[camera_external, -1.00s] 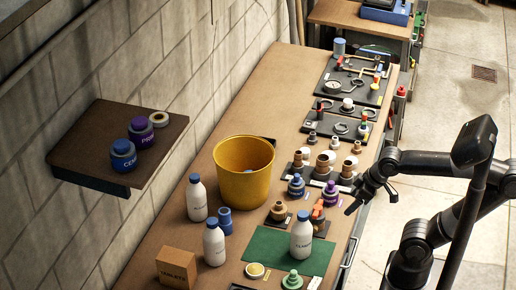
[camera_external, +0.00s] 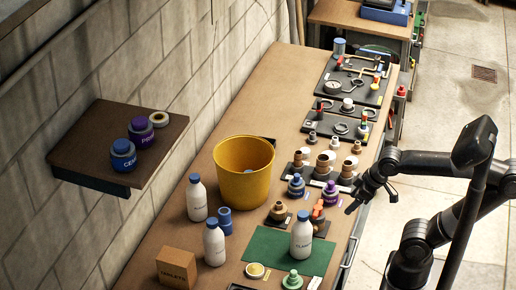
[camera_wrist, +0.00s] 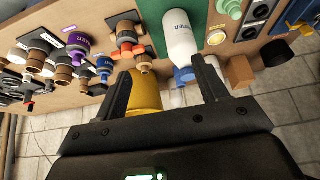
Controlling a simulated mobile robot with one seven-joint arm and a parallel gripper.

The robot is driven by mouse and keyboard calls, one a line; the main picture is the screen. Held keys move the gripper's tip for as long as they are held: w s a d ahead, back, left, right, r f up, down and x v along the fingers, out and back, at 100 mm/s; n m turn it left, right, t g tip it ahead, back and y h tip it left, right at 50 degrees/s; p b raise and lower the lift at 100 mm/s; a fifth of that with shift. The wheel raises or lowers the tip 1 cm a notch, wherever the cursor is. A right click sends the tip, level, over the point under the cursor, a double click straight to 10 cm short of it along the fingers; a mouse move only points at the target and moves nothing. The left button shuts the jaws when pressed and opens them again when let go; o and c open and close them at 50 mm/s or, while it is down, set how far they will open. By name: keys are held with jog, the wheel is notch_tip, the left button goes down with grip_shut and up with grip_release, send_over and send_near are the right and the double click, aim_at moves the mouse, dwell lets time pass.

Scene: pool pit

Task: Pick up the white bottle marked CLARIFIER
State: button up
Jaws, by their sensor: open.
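Three white bottles with blue caps stand on the bench in the external view: one on the green mat (camera_external: 301,238), one left of it (camera_external: 214,246), and one farther back beside the bucket (camera_external: 197,202). Their dark labels are too small to read surely, so I cannot tell which says CLARIFIER. In the wrist view a white bottle (camera_wrist: 180,34) lies beyond my fingertips, toward the right finger. My gripper (camera_external: 370,203) is open and empty, over the bench's right edge, apart from all the bottles. It also shows in the wrist view (camera_wrist: 161,67).
A yellow bucket (camera_external: 244,177) stands behind the bottles. A cardboard box (camera_external: 177,267), a blue can (camera_external: 224,221) and blue and purple jars (camera_external: 296,186) are close by. Fittings crowd the right edge. A wall shelf (camera_external: 92,155) holds two jars and a tape roll.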

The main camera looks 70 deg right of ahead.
jog(key=shift+c, duration=0.5)
jog(key=m+g+y, duration=0.6)
jog(key=m+y, duration=0.8)
jog(key=m, duration=0.4)
send_near(302, 220)
jog(key=shift+y, duration=0.3)
jog(key=x, duration=0.3)
jog(key=f+x, duration=0.1)
jog(key=shift+s+a+f, duration=0.1)
jog(key=shift+s+a, duration=0.15)
jog(key=shift+s, duration=0.05)
jog(key=x, duration=0.5)
jog(key=shift+w+a, duration=0.15)
jog(key=shift+w, duration=0.25)
grip_shut()
